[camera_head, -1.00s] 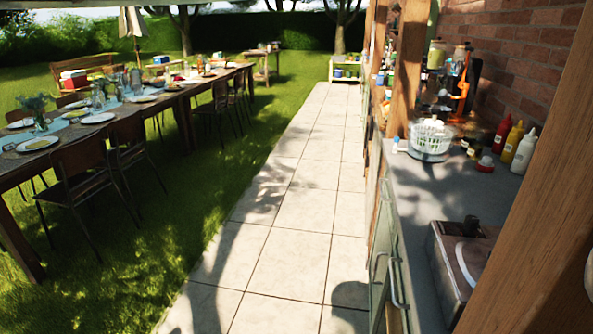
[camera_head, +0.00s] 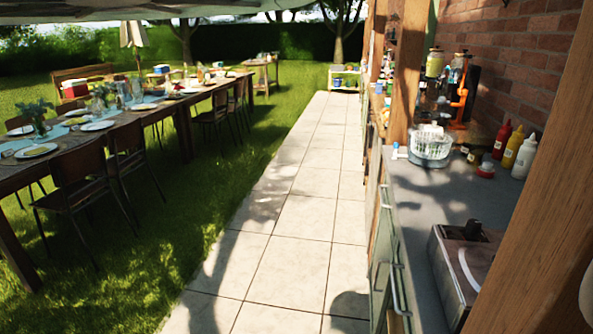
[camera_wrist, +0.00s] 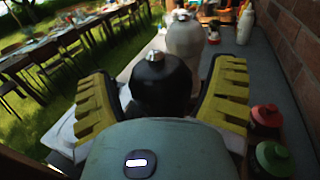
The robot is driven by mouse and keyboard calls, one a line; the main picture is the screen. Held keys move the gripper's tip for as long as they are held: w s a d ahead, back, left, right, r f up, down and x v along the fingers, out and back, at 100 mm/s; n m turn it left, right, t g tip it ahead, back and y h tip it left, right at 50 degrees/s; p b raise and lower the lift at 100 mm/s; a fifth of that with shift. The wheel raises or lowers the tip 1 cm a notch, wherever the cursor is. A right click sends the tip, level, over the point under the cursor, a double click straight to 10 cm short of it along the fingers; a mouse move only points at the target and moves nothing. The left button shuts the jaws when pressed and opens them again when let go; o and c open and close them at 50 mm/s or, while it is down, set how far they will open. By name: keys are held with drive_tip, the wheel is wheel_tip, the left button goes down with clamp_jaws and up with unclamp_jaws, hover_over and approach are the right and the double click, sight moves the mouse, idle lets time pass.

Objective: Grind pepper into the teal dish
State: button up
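In the wrist view, a dark, round-topped mill with a metal knob (camera_wrist: 160,86) stands between the fingers of my gripper (camera_wrist: 163,92). A white mill with a metal knob (camera_wrist: 185,38) stands just beyond it. The black and yellow fingers are spread, one on each side of the dark mill, with narrow gaps appearing beside it. The mill's lower part is hidden behind my gripper's body. My gripper does not show in the head view. I cannot make out a teal dish in either view.
Red-lidded (camera_wrist: 266,118) and green-lidded (camera_wrist: 272,157) containers stand close to the right finger, near the brick wall (camera_wrist: 297,45). A white basket (camera_head: 430,149) and several sauce bottles (camera_head: 512,147) stand along the counter (camera_head: 405,200). The paved path (camera_head: 290,230) is clear; a laid table (camera_head: 60,157) is left.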

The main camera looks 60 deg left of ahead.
drive_tip(key=shift+o, duration=0.2)
drive_tip(key=shift+d, duration=0.15)
drive_tip(key=v, duration=0.7)
drive_tip(key=shift+s, duration=0.1)
idle(0.4)
